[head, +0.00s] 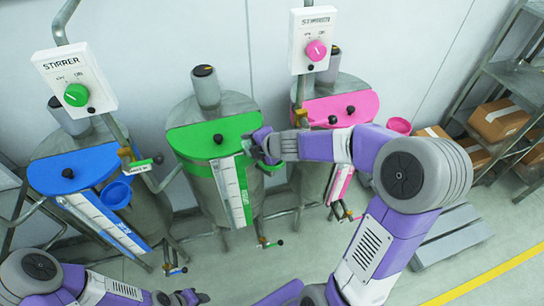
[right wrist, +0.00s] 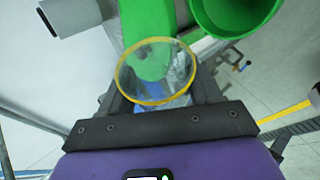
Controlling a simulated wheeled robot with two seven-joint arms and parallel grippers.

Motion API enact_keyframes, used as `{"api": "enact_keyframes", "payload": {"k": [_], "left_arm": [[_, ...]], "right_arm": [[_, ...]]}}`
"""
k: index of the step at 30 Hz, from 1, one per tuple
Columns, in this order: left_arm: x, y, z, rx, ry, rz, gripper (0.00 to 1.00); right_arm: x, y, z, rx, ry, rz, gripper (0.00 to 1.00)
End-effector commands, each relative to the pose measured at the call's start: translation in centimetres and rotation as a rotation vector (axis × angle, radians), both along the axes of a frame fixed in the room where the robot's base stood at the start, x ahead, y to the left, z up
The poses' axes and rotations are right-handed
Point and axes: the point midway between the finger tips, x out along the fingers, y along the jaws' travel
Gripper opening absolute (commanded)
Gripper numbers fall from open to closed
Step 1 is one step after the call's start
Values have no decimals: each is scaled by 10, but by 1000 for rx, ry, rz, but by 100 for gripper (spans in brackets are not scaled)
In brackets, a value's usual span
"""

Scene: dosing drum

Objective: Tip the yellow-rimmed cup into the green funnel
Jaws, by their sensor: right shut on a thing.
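My right gripper (head: 262,146) is beside the right side of the green-lidded drum. In the right wrist view it is shut on a clear cup with a yellow rim (right wrist: 152,102), one finger on each side. The cup's mouth shows as a wide ellipse; its contents and exact tilt I cannot tell. The green funnel (right wrist: 235,18) is at the upper right in the right wrist view, close to the cup's rim but apart in the picture. In the head view the gripper mostly hides cup and funnel. My left gripper (head: 186,298) is low at the bottom edge; its jaw state is unclear.
The green drum lid (head: 212,136) stands between a blue lid (head: 85,172) with a blue funnel (head: 115,195) and a pink lid (head: 350,106) with a pink funnel (head: 398,126). Two stirrer boxes (head: 72,72) hang above. A shelf with cartons (head: 500,118) stands right.

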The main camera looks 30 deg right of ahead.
Motion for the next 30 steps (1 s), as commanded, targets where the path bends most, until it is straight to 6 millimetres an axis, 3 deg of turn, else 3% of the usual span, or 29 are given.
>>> {"api": "enact_keyframes", "payload": {"k": [1, 6, 12, 17, 23, 28, 30], "left_arm": [[0, 0, -13, 0, 0, 1, 43], [0, 0, -31, 0, -1, 0, 43], [0, 0, -38, 0, -1, 0, 43], [0, 0, -31, 0, -1, 0, 43], [0, 0, -51, 0, -1, 0, 43], [0, 0, -49, 0, -1, 0, 43], [1, 0, -58, 0, -1, 0, 43]], "right_arm": [[0, 4, -11, -19, 1, 4, 32], [1, 9, -28, -88, 8, 4, 32], [1, 11, -31, -249, 23, 7, 32], [2, 11, -19, -378, 35, 9, 32], [3, 9, -30, -545, 52, 9, 32], [4, 12, -18, -679, 64, 10, 32], [4, 15, -26, -718, 69, 10, 32]]}}
